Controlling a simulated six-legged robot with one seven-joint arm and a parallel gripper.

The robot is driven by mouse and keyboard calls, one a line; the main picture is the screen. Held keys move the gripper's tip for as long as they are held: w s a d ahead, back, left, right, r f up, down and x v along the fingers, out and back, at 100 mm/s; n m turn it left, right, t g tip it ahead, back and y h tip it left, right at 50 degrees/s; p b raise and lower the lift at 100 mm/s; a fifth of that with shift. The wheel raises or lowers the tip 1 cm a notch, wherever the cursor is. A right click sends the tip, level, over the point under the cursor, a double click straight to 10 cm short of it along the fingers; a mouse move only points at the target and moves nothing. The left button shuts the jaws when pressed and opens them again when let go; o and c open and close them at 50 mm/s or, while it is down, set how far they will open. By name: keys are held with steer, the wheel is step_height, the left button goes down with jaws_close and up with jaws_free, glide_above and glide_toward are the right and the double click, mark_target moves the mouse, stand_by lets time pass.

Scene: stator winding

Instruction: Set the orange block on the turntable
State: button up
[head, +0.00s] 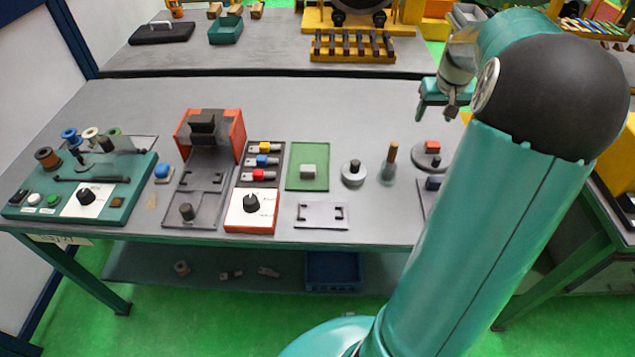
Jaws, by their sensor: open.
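The small orange-red block (432,145) rests on top of a round grey disc, which looks like the turntable (419,161), at the right part of the bench. My arm hides part of the disc's right side. My gripper (436,109) is above and behind the block in the picture, with its fingers apart and nothing seen between them. It is apart from the block.
To the left stand an upright wooden-handled tool (391,158), a second round disc (353,177) and a green mat (308,154). The bench's back strip (330,95) is clear.

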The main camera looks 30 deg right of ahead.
steer(key=a+r+n+t, duration=0.15)
steer(key=a+r, duration=0.25)
steer(key=a, duration=0.9)
steer(key=a+r+n+g, duration=0.1)
steer(key=a+r+n, duration=0.15)
steer(key=a, duration=1.05)
steer(key=s+a+n+t+y, duration=0.1)
steer(key=s+a+t, duration=0.1)
steer(key=s+a, duration=1)
steer(key=a, duration=0.5)
steer(key=shift+s+f+n+y, duration=0.25)
steer(key=shift+s+n+y, duration=0.05)
steer(key=shift+y, duration=0.1)
steer(key=shift+d, duration=0.2)
